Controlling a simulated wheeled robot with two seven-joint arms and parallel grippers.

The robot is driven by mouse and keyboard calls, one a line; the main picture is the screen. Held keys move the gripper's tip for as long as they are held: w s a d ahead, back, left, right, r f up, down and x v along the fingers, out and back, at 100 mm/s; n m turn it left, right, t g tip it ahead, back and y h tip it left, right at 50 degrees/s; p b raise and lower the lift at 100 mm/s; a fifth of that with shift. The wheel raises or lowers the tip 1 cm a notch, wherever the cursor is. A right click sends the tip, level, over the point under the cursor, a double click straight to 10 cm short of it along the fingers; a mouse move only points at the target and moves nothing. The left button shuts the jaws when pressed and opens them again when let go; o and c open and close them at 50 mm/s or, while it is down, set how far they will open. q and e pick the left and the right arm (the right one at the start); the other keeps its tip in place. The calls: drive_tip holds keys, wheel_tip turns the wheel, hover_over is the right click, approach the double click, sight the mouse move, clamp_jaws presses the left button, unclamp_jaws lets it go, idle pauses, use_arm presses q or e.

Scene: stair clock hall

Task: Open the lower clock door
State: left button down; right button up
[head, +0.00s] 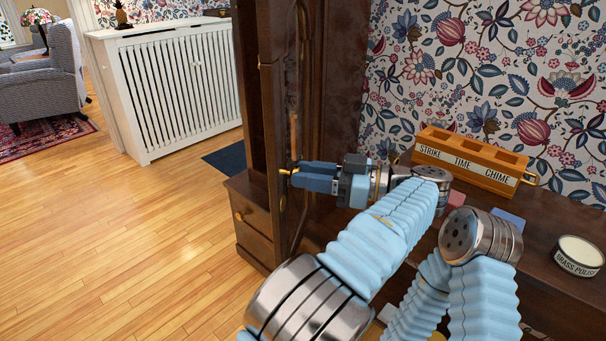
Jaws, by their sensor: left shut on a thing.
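The lower clock door (287,215) is a tall, narrow dark-wood door, seen nearly edge-on at the front of the dark wooden clock case (340,60). It stands out from the case at an angle, so it looks open. My left gripper (292,173) reaches in from the right and is shut on a small brass knob (284,172) at the door. The fingers hide part of the door. My right gripper is not in view.
A brown base with a brass-knobbed drawer (255,214) stands below the case. A wooden bench (545,275) at right holds an orange box (470,160) labelled STRIKE, TIME, CHIME and a tin (578,257). A white radiator cover (175,90) stands behind. The wood floor (110,240) at left is clear.

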use_arm(q)
drive_tip(key=c, duration=0.9)
unclamp_jaws()
wheel_tip(320, 180, up, 3)
drive_tip(key=shift+f, duration=0.1)
drive_tip(key=s+r, duration=0.3)
drive_tip(key=s, duration=0.1)
drive_tip(key=s+a+r, duration=0.1)
drive_tip(key=s+r, duration=0.2)
drive_tip(key=s, duration=0.2)
drive_tip(key=s+r, duration=0.4)
drive_tip(key=s, duration=0.1)
drive_tip(key=shift+a+r, duration=0.1)
drive_tip(key=shift+a, duration=0.05)
